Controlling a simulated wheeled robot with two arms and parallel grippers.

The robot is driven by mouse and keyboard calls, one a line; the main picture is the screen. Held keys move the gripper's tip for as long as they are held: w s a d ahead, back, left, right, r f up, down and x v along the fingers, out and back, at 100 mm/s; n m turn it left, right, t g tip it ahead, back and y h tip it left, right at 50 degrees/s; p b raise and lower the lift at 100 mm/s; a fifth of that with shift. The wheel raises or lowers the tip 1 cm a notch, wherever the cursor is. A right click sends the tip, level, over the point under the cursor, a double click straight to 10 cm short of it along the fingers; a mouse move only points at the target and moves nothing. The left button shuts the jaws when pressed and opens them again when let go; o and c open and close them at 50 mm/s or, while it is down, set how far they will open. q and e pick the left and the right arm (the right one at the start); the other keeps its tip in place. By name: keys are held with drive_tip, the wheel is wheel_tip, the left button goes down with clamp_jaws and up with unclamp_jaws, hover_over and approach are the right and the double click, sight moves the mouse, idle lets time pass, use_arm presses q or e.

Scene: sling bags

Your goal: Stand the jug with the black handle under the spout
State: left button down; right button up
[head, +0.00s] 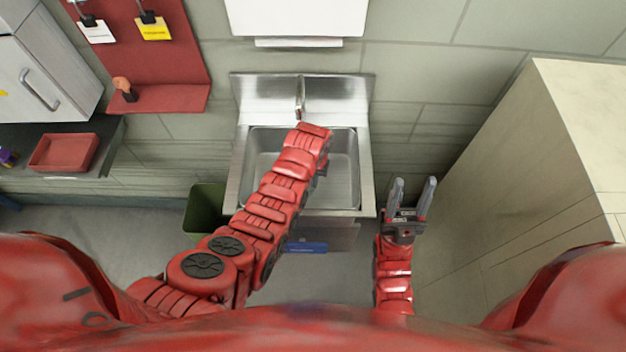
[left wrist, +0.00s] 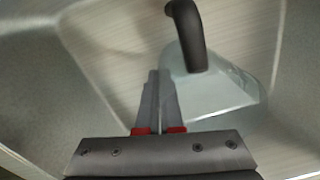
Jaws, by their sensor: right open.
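A see-through jug (left wrist: 215,95) with a thick black curved handle (left wrist: 190,38) shows in the left wrist view, inside the steel sink basin. My left gripper (left wrist: 159,75) has its two fingers close together, with nothing visible between them. Its fingertips show just left of the handle, near the jug's edge; I cannot tell whether they touch it. In the head view my left arm reaches over the sink and hides the jug and the left fingers. The metal spout (head: 299,95) rises at the sink's back. My right gripper (head: 411,192) is open and empty, right of the sink's front corner.
The steel sink (head: 368,150) stands against the tiled wall. A green bin (head: 203,212) is on the floor to its left. A red tray (head: 64,152) sits on a shelf at the far left. A large pale block (head: 560,160) bounds the right side.

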use_arm(q)
drive_tip(key=shift+f, duration=0.1)
drive_tip(key=shift+f, duration=0.15)
drive_tip(key=c, duration=1.1)
unclamp_jaws()
